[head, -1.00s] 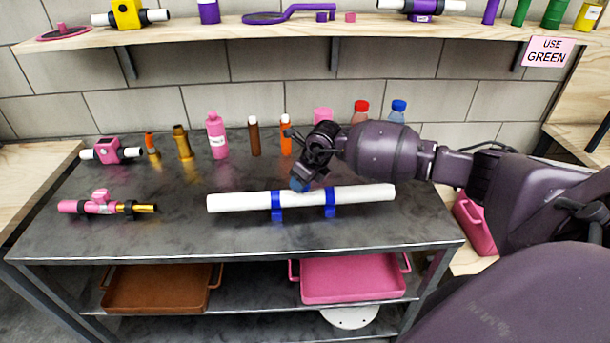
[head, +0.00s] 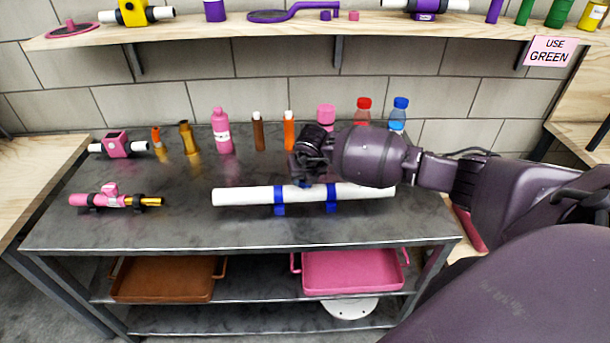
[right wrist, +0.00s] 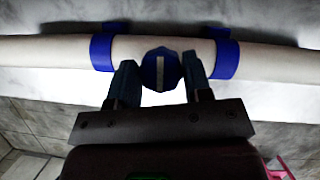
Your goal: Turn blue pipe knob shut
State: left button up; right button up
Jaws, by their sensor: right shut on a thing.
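The white pipe (head: 240,196) lies across the dark metal table, held by two blue clamps (head: 279,200). It also spans the right wrist view (right wrist: 50,50). The blue knob (right wrist: 161,69) sits on the pipe between the clamps, with a pale stripe running along the view's vertical, across the pipe. My right gripper (right wrist: 160,80) has a finger on each side of the knob and is shut on it. In the head view my right gripper (head: 305,172) is over the pipe's middle and hides most of the knob. My left gripper is not in view.
Several bottles, including a pink one (head: 222,130), stand behind the pipe. Pink pipe parts (head: 105,198) lie on the table's left. A wooden shelf (head: 200,33) runs above. Brown (head: 165,280) and pink (head: 350,270) trays sit below. The table front is clear.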

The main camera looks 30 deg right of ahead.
dwell(0.4)
jog(key=o, duration=0.9)
jog(key=v, duration=1.1)
jog(key=shift+f, duration=0.1)
